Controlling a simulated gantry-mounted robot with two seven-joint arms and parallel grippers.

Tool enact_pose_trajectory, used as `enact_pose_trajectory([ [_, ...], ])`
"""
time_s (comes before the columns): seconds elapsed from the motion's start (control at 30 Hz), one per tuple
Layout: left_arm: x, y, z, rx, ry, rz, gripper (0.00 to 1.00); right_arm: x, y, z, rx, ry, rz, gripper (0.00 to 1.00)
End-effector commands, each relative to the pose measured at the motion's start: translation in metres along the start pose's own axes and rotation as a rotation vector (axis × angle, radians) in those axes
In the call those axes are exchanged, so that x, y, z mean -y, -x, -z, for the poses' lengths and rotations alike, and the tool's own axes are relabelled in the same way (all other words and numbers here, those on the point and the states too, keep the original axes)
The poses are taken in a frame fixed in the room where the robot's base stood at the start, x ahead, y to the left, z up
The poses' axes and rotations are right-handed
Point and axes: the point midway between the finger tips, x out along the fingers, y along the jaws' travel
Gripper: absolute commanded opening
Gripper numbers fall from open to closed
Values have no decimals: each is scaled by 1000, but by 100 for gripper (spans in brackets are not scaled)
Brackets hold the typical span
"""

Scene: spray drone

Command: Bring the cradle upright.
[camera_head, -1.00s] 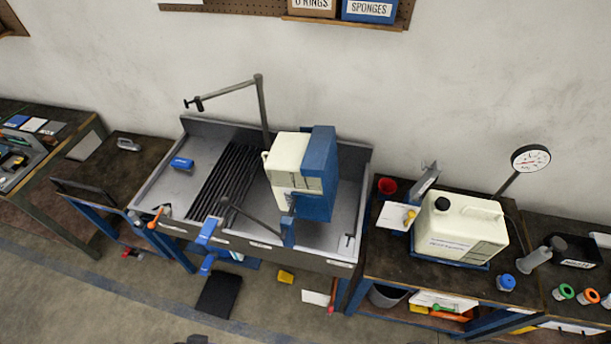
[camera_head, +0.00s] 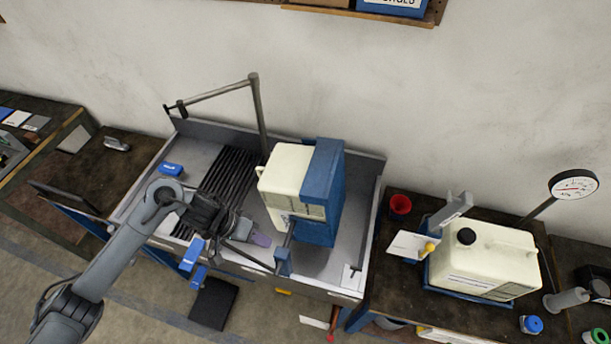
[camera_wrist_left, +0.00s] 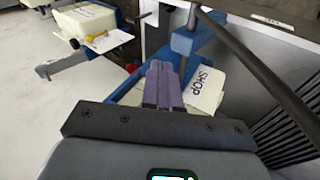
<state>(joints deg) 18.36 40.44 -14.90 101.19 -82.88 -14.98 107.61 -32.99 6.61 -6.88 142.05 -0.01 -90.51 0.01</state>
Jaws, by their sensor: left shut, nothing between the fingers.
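The cradle (camera_head: 322,190) is a blue frame around a cream tank (camera_head: 287,180), in the right part of the grey sink. Its blue side faces right, and I cannot tell its exact tilt. A blue post (camera_head: 283,261) stands at the sink's front edge, with a dark rod beside it. My left gripper (camera_head: 262,240) is over the sink's front, left of the post and cradle. Its purple fingers (camera_wrist_left: 163,85) are together and empty. In the left wrist view, blue parts and a white "SHOP" label (camera_wrist_left: 206,88) lie beyond them. My right gripper is out of view.
The sink (camera_head: 140,205) has a black grate (camera_head: 228,178) and a bent pipe (camera_head: 258,115) above it. A second cream tank (camera_head: 485,258), a red cup (camera_head: 400,205) and a gauge (camera_head: 574,186) are on the right bench. A long rod (camera_wrist_left: 262,70) crosses the wrist view.

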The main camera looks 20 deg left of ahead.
Motion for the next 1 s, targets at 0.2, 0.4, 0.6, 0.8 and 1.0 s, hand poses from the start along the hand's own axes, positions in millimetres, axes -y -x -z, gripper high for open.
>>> enact_pose_trajectory([
  [0.2,11,78,85,-160,-87,111,0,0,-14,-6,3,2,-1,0],
  [0.4,-1,108,114,-231,-127,126,0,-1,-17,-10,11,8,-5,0],
  [0.6,-3,94,121,-239,-131,122,0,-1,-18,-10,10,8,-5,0],
  [0.8,0,63,129,-237,-130,122,0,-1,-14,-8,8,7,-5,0],
  [1.0,4,27,138,-237,-130,122,0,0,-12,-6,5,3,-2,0],
])
